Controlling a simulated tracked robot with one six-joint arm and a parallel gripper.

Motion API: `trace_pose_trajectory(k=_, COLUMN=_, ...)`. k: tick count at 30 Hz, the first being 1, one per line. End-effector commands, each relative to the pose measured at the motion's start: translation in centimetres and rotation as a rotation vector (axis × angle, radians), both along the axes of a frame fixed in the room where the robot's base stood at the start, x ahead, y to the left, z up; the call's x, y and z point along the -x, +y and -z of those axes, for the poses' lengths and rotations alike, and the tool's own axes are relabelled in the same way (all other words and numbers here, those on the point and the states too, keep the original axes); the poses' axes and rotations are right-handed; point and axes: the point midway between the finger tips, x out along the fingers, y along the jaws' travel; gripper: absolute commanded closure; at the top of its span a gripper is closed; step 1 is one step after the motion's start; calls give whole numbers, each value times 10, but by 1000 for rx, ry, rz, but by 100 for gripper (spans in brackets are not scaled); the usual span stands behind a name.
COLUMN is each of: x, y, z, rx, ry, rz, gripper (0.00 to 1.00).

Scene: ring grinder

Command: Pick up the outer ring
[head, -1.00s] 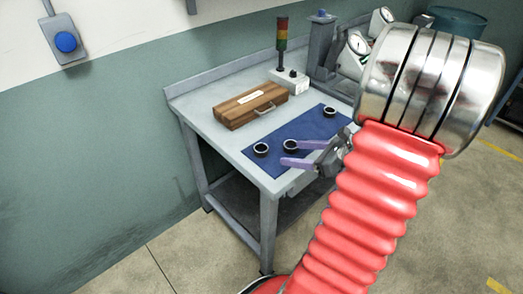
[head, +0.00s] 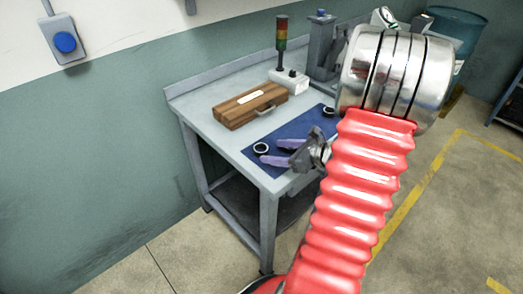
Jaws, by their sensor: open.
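Dark rings lie on a blue mat (head: 303,126) on the workbench. One ring (head: 261,148) is at the mat's left end. Another ring (head: 328,111) is at its far right, partly behind my arm. I cannot tell which is the outer ring. My gripper (head: 269,151), with two purple fingers, is open and empty over the mat's front left part. Its fingertips point left, close to the left ring in the picture; their height above the mat is unclear. The mat between and behind the fingers is partly hidden.
A wooden case (head: 249,104) with a handle lies on the workbench (head: 212,131) behind the mat. A signal tower (head: 281,40) on a white box and a grey machine stand (head: 321,49) stand at the back. A wall runs behind the bench.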

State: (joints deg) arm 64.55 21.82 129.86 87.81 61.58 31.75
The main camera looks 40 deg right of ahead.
Motion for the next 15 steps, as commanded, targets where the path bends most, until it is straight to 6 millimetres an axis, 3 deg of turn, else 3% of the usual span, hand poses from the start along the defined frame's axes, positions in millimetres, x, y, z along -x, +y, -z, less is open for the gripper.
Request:
trace_pose_trajectory(k=5, x=-7, y=2, z=3, rx=-1, ry=0, rz=-2, gripper=38)
trace_pose_trajectory(k=15, x=-43, y=9, z=19, rx=-1, ry=1, rz=-3, gripper=38)
